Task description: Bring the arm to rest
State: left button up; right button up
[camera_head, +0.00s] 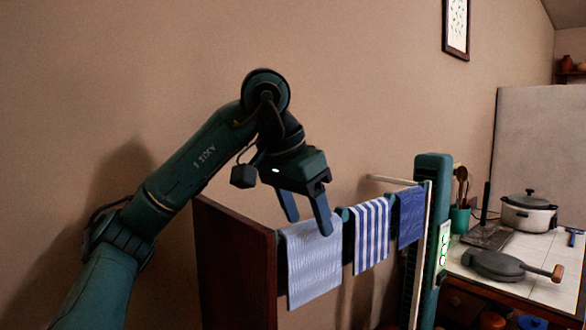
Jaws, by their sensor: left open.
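My left arm comes in from the left, and its gripper (308,222) points down with its two fingers apart. The gripper is open and appears empty. Its fingertips are at the top edge of a light blue patterned towel (314,268), and one finger overlaps the towel in the picture. I cannot tell whether they touch. My right gripper is not in view.
A blue-and-white striped towel (371,232) and a darker blue towel (411,216) hang to the right. A dark wood panel (238,265) stands below the arm. A tiled counter (535,288) on the right holds a pot (528,214) and a grey pan (497,264).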

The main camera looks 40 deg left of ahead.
pick_arm(q)
jog(key=p+v, duration=0.4)
jog(key=v, duration=0.4)
jog(key=shift+r, duration=0.15)
jog(key=shift+s+r+p, duration=0.15)
jog(key=shift+r+p, duration=0.15)
jog(key=shift+p, duration=0.05)
jog(key=shift+s+r, duration=0.15)
jog(key=shift+r, duration=0.05)
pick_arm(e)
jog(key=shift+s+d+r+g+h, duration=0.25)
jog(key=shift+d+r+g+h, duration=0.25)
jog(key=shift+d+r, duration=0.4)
pick_arm(q)
jog(key=shift+f, duration=0.1)
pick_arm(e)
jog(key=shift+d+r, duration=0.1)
